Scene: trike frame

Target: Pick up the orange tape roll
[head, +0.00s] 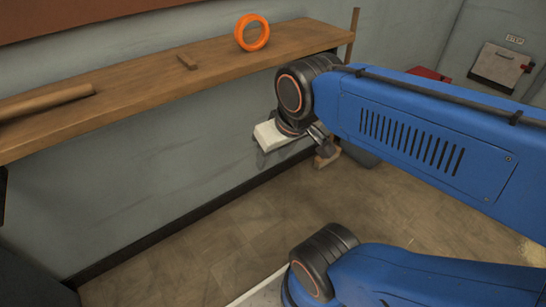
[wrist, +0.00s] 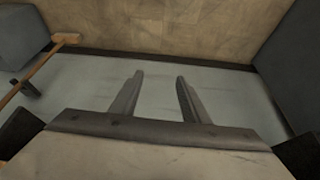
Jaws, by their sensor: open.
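The orange tape roll (head: 252,32) stands upright on its rim on the wooden shelf (head: 225,62), toward its right end in the head view. Its open ring faces the camera. My gripper (wrist: 159,77) is open and empty in the wrist view, its two grey fingers apart with pale grey surface behind them. In the head view my wrist hangs below the shelf's front edge, lower than the roll and to its right, and the fingers are hard to make out there. The roll does not show in the wrist view.
A long-handled wooden tool (wrist: 45,65) shows in the wrist view. The shelf around the roll is clear.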

